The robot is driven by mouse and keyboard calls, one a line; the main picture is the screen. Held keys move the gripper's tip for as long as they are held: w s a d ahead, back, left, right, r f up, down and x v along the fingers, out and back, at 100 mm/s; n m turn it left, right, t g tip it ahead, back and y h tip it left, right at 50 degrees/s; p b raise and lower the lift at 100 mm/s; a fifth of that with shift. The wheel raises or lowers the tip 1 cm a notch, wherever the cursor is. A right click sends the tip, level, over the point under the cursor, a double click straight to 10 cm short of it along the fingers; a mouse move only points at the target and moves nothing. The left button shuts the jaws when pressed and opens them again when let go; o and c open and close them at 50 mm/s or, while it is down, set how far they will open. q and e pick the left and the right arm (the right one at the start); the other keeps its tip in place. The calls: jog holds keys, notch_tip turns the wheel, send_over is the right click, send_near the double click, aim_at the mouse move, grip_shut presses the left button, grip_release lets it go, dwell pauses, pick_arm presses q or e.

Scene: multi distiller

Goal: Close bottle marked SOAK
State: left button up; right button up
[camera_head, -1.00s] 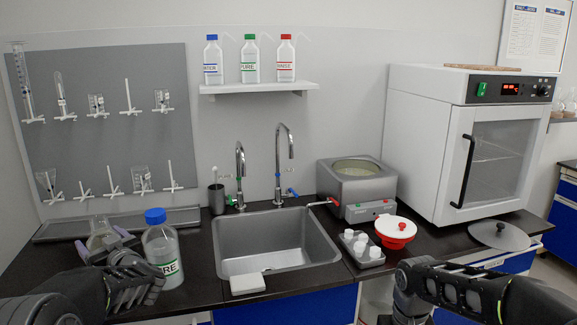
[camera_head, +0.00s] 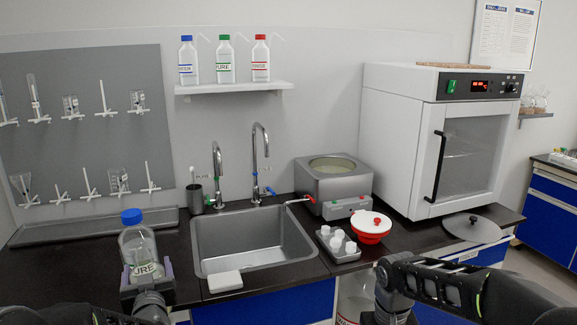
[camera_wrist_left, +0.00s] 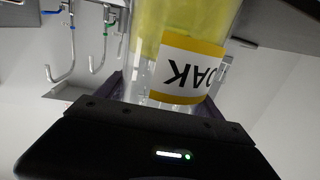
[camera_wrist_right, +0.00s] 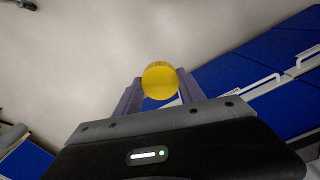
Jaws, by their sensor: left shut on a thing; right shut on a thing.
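The SOAK bottle (camera_wrist_left: 185,70) fills the left wrist view. It is clear, with yellow liquid and a yellow-bordered label that appears upside down there. My left gripper (camera_head: 147,275) is shut on it. My right gripper (camera_wrist_right: 160,92) is shut on a yellow cap (camera_wrist_right: 160,80), apart from the bottle. The right fingertips and the cap are hidden in the head view.
The sink (camera_head: 250,240) lies right of my left gripper, with a white block (camera_head: 225,281) at its front edge. A tray of white caps (camera_head: 338,245), a red-and-white bowl (camera_head: 371,226), a water bath (camera_head: 333,180) and an oven (camera_head: 440,140) stand farther right.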

pick_arm(q)
jog(key=s+d+f+m+h, duration=0.2)
jog(key=d+f+h, duration=0.1)
jog(key=d+f, duration=0.2)
jog(key=s+d+f+m+t+h, duration=0.1)
jog(key=s+d+f+m+h, duration=0.2)
jog(key=d, duration=0.7)
notch_tip(320, 180, down, 2)
jog(key=shift+s+t+h, duration=0.2)
jog(key=shift+t+h, duration=0.1)
jog(key=shift+h, duration=0.2)
jog(key=shift+d, duration=0.1)
jog(key=s+d+f+m+g+h, duration=0.2)
jog(key=s+d+f+m+h, duration=0.1)
jog(key=d, duration=0.4)
jog(key=s+d+f+m+g+h, duration=0.2)
jog(key=s+d+f+m+h, duration=0.1)
jog(key=s+d+m+h, duration=0.2)
jog(key=s+d+h, duration=0.2)
jog(key=d+h, duration=0.1)
jog(key=shift+s+d+f, duration=0.15)
jog(key=shift+s+f, duration=0.15)
jog(key=shift+f, duration=0.1)
